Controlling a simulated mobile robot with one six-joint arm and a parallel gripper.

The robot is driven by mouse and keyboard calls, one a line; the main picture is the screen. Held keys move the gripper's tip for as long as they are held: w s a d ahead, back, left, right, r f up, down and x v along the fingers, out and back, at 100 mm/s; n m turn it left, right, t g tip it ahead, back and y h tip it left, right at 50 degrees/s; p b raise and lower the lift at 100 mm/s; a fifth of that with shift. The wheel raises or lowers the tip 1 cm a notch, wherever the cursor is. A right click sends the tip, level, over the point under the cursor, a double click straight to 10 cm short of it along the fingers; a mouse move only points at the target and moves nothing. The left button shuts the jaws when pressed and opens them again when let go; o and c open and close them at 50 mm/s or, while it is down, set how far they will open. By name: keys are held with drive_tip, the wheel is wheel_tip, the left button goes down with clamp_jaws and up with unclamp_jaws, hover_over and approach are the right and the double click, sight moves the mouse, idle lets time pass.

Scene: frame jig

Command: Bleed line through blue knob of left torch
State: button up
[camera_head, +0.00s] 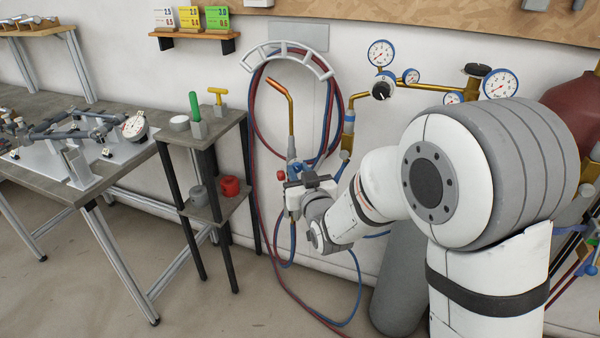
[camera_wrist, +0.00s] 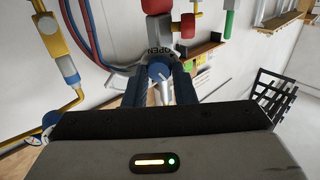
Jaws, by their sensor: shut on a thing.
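The left torch (camera_head: 291,118) hangs upright on the wall, with a copper-coloured tube bent at the top and a grey and blue body below. My gripper (camera_head: 300,180) is at its lower body. In the wrist view, the blue knob (camera_wrist: 158,70) sits between the two dark fingers of my gripper (camera_wrist: 160,82), which are shut on it. An "OPEN" marking shows just above the knob. A red knob (camera_head: 281,175) is on the torch's left side. My gripper hides part of the torch's lower body in the head view.
Red and blue hoses loop over a white wall rack (camera_head: 284,52). Regulator gauges (camera_head: 381,53) are further right. A small stand (camera_head: 231,122) with green- and yellow-handled tools is left; the floor before it is clear.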

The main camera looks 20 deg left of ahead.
drive_tip(key=shift+c, duration=0.5)
drive_tip(key=shift+f+m+b, duration=0.15)
drive_tip(key=shift+m+b, duration=0.15)
drive_tip(key=shift+b, duration=0.3)
drive_tip(key=shift+m+b, duration=1)
drive_tip(key=shift+b, duration=0.2)
drive_tip(key=shift+w+d+m+g+b, duration=0.1)
drive_tip(key=shift+m+g+b, duration=0.4)
drive_tip(key=shift+m+b, duration=1.65)
drive_tip(key=o, duration=1)
drive_tip(key=shift+r, duration=0.2)
drive_tip(key=v, duration=0.8)
drive_tip(key=shift+f+p, duration=0.1)
drive_tip(key=shift+p, duration=0.2)
